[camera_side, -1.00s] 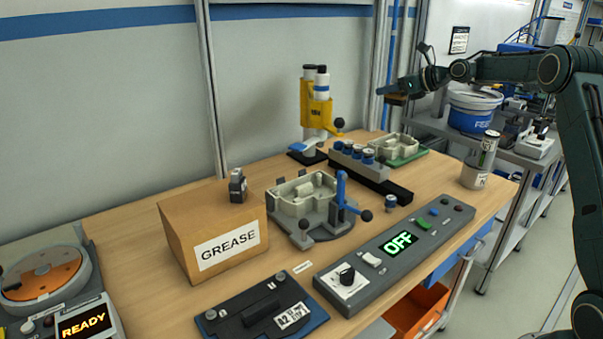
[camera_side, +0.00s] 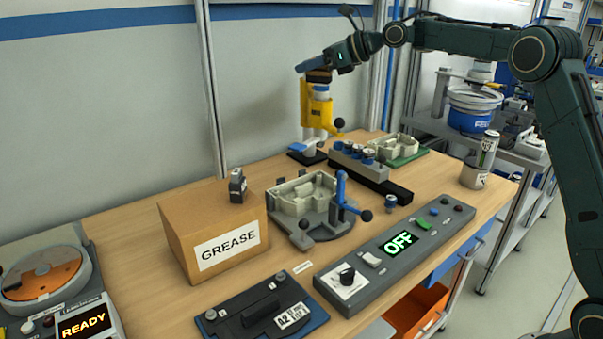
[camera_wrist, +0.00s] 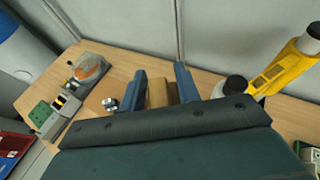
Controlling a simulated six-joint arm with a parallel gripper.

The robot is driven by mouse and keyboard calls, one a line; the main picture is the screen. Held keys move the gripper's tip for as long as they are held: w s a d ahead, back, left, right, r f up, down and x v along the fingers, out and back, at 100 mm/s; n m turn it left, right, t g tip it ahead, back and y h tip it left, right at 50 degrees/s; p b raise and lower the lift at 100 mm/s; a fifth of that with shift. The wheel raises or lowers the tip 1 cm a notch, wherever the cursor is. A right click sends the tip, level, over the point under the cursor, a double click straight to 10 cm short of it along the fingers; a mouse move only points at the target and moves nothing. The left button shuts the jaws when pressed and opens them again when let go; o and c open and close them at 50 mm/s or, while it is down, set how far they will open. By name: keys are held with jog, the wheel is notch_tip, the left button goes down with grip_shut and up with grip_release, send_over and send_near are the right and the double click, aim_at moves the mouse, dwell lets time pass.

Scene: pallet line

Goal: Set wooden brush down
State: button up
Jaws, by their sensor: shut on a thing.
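My gripper (camera_side: 308,68) is high above the bench, in line with the top of the yellow press in the side view. It is shut on the wooden brush (camera_side: 319,77), a small brown block that shows just under the fingers. In the wrist view, the two blue fingers of my gripper (camera_wrist: 161,84) stand on either side of a tan piece of the brush (camera_wrist: 158,94). Most of the brush is hidden by the fingers and the wrist, and its bristles cannot be made out.
The yellow press (camera_side: 316,108) stands at the back. A cardboard GREASE box (camera_side: 190,248) with a small dark object on top, a grey fixture (camera_side: 322,226), a control panel (camera_side: 397,252) reading OFF and a READY device (camera_side: 85,318) occupy the bench. Bare wood (camera_side: 128,240) shows left of the box.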

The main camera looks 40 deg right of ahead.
jog(key=w+a+f+n+g+y, duration=0.1)
jog(key=a+f, duration=0.1)
jog(key=a, duration=0.5)
jog(key=w+a+f+n+g+y, duration=0.1)
jog(key=a+f, duration=0.1)
jog(key=a, duration=0.4)
jog(key=s+a+f+n+g+y, duration=0.1)
jog(key=s+a+f, duration=0.3)
jog(key=a, duration=0.8)
jog(key=s+a+f+n+g+y, duration=0.1)
jog(key=s+a+f, duration=0.3)
jog(key=a, duration=0.7)
jog(key=s+a+f+n+g+y, duration=0.1)
jog(key=s+a+f, duration=0.3)
jog(key=a, duration=0.8)
jog(key=shift+s+a+f+n+g, duration=0.3)
jog(key=shift+s+f+n+g, duration=0.1)
jog(key=shift+n+g, duration=0.45)
jog(key=shift+f, duration=0.1)
notch_tip(320, 180, down, 20)
jog(key=shift+r, duration=0.15)
jog(key=o, duration=1)
